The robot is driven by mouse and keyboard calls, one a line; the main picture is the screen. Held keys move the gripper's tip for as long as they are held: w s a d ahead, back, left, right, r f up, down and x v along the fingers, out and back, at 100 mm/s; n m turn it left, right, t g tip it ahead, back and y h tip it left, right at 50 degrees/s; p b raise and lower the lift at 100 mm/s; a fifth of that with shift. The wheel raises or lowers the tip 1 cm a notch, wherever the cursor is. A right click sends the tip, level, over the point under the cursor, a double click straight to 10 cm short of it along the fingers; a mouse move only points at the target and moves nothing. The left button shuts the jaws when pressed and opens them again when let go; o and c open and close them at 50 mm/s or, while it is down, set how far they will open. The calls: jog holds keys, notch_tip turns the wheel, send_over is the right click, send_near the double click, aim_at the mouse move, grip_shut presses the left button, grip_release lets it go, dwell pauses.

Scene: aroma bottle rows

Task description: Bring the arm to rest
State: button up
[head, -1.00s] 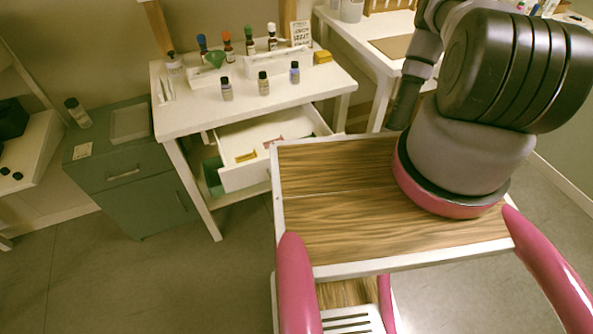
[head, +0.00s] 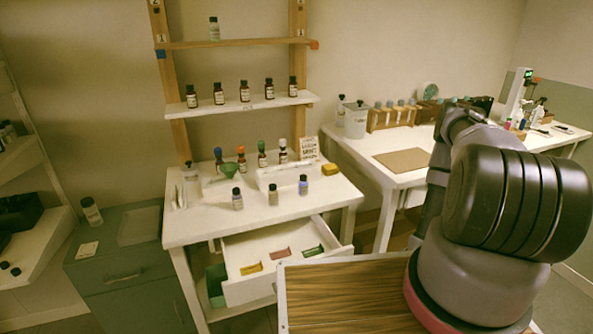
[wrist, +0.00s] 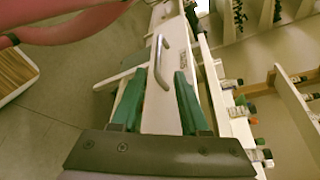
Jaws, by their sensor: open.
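My gripper (wrist: 158,74) shows in the wrist view with its two green fingers apart and nothing between them. Beyond the fingers is a white drawer front with a metal handle (wrist: 159,62); I cannot tell the exact gap to it. In the head view my arm rises at the right over the wood-topped base, and its gripper end is hidden. The white drawer (head: 246,291) under the white table (head: 185,230) is open, with yellow, red and green pieces inside.
Small bottles stand on the white table, including a grey-capped one (head: 273,195), and on the wall shelf (head: 240,105). A green-grey cabinet (head: 122,263) stands at left. Another white table (head: 352,158) with a brown mat (head: 402,160) is at right, near my arm.

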jog(key=w+d+r+n+g+h, duration=0.15)
jog(key=w+r, duration=0.25)
jog(key=r, duration=0.6)
jog(key=w+d+r+n+h, duration=0.2)
jog(key=w+d+r+h, duration=0.1)
jog(key=r, duration=0.7)
jog(key=w+d+r+n+g+h, duration=0.15)
jog(key=w+r, duration=0.25)
jog(key=r, duration=0.6)
jog(key=s+d+r+m+t+h, duration=0.1)
jog(key=s+r+t+h, duration=0.2)
jog(key=r, duration=1.1)
jog(key=s+d+r+m+t+h, duration=0.1)
jog(key=s+r+t+h, duration=0.3)
jog(key=s+r, duration=0.5)
notch_tip(320, 180, up, 6)
jog(key=t, duration=0.2)
jog(key=shift+d+f+t, duration=0.15)
jog(key=shift+f+t, duration=0.1)
jog(key=shift+t, duration=0.05)
